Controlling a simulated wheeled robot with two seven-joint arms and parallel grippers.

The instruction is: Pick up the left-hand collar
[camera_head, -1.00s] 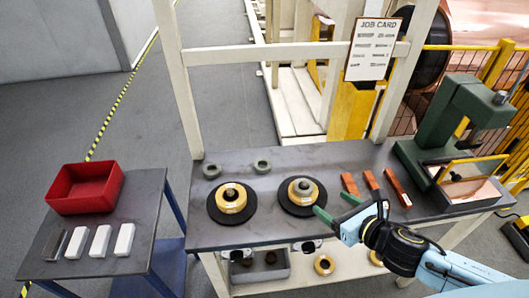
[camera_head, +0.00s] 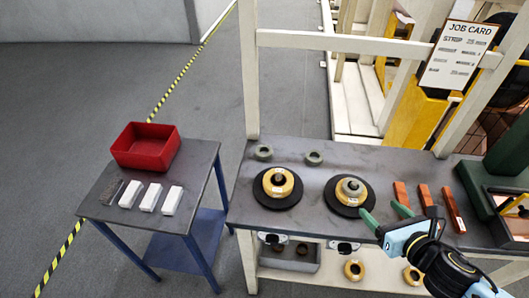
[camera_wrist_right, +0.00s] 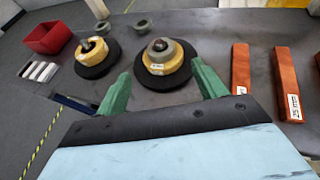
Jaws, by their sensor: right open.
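Two loose grey-green collars lie flat at the back of the dark workbench (camera_head: 325,222). The left-hand collar (camera_head: 263,152) is beyond the left reel; it also shows in the right wrist view (camera_wrist_right: 103,28). The other collar (camera_head: 314,158) lies to its right. A further grey collar (camera_head: 352,187) sits on top of the yellow roll on the right reel. My right gripper (camera_head: 385,213) is open and empty, its green fingers apart at the front right of that reel, well away from the left-hand collar. My left gripper is out of view.
The left reel (camera_head: 279,204) and right reel (camera_head: 347,211) have black discs with yellow rolls. Several copper bars (camera_head: 425,200) lie to the right. A side table holds a red bin (camera_head: 145,160) and pale blocks (camera_head: 150,197). A white frame post (camera_head: 249,70) rises behind the bench.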

